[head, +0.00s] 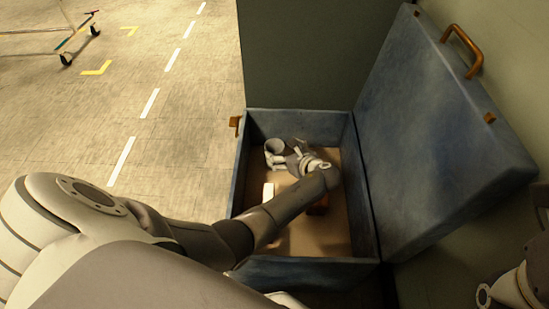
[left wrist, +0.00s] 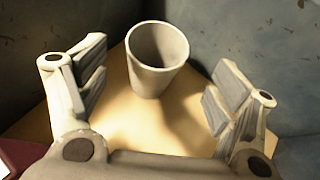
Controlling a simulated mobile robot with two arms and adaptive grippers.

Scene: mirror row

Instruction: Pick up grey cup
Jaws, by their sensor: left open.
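The grey cup (left wrist: 157,62) stands upright near a corner of the open blue suitcase, on its tan floor. In the head view the cup (head: 274,147) is at the far left inside the case, partly beside my gripper. My left gripper (head: 290,150) reaches down into the case. In the left wrist view my left gripper (left wrist: 155,92) is open, with its two fingers spread to either side of the cup and a little nearer the camera. A gap shows between the cup and each finger. At the lower right of the head view, a part of my right arm shows; its fingers are not visible.
The blue suitcase (head: 240,185) has its lid (head: 440,130) raised at the right, with a brown handle (head: 465,48). A white item (head: 268,192) and a reddish-brown item (head: 319,205) lie in the case near my arm. Walls surround the cup closely at the back. Open floor lies left.

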